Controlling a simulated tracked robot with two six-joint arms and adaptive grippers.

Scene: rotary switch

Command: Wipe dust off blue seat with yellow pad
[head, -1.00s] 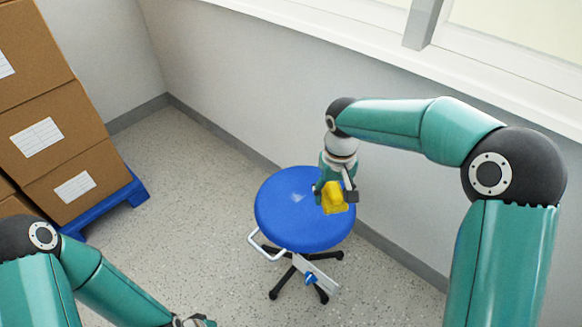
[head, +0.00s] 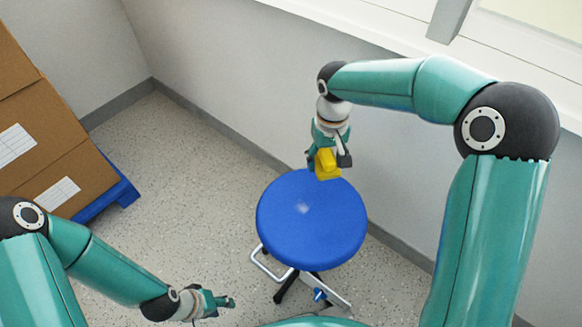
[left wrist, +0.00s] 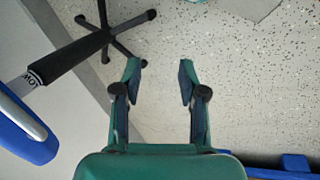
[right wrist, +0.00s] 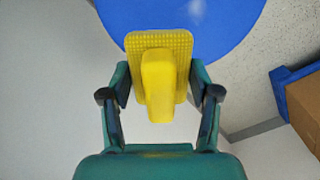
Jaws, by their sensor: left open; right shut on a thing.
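The round blue seat (head: 325,230) of a stool stands in the middle of the head view. A small pale dust patch (head: 303,207) lies on its upper left part; a pale patch also shows in the right wrist view (right wrist: 196,9). My right gripper (right wrist: 160,76) is shut on the handle of the yellow pad (right wrist: 142,42). In the head view the pad (head: 326,170) is at the seat's far edge; I cannot tell whether it touches. My left gripper (head: 215,302) is open and empty, low at left of the stool; its spread fingers show in the left wrist view (left wrist: 160,68).
Cardboard boxes (head: 50,140) stand on a blue pallet (head: 108,202) at the left. A grey wall (head: 225,75) and windowsill run behind the stool. A metal lever (head: 268,268) sticks out under the seat. Speckled floor (head: 180,170) is clear between pallet and stool.

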